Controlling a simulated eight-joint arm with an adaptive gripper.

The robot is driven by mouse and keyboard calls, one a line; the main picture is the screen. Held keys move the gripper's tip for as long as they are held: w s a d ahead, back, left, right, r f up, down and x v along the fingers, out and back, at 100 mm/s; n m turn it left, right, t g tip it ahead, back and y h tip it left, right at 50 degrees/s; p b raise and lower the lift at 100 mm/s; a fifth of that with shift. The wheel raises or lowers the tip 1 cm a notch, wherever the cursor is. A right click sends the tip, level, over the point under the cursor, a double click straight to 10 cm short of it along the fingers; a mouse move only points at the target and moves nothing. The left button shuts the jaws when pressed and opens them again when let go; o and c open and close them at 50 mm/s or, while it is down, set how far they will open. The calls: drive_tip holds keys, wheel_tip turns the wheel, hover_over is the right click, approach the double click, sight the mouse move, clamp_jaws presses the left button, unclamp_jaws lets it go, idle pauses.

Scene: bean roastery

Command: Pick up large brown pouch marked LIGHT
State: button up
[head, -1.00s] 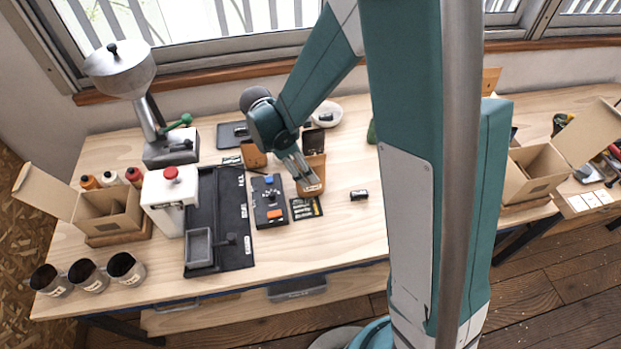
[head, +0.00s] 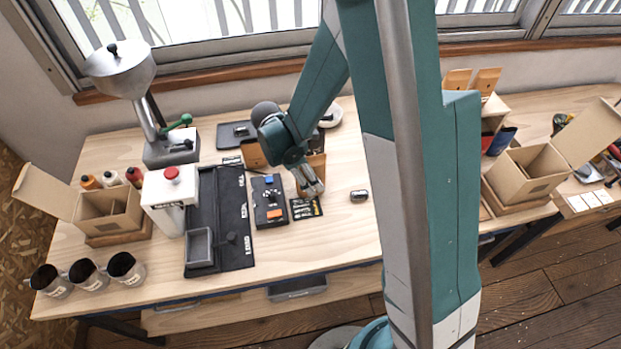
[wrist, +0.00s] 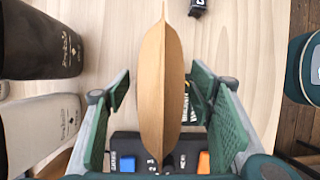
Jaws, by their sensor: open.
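A brown pouch (wrist: 160,95) stands upright between my gripper's two fingers in the wrist view, seen from above along its top seam. My gripper (wrist: 162,90) is open, with one finger on each side and visible space between the fingers and the pouch. In the head view my gripper (head: 312,186) points down at the pouch (head: 317,162) and hides much of its front. No LIGHT marking is readable from these angles. Another brown pouch (head: 253,153) stands to the left, behind my wrist.
A dark device (head: 270,203) with blue and orange parts and a black card (head: 305,208) lie close by. A small dark object (head: 359,196) sits right, with bare table around it.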

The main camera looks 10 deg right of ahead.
sight(314, 164)
idle(0.3)
drive_tip(key=c, duration=1.1)
drive_tip(key=shift+r, duration=0.1)
drive_tip(key=shift+r, duration=4.9)
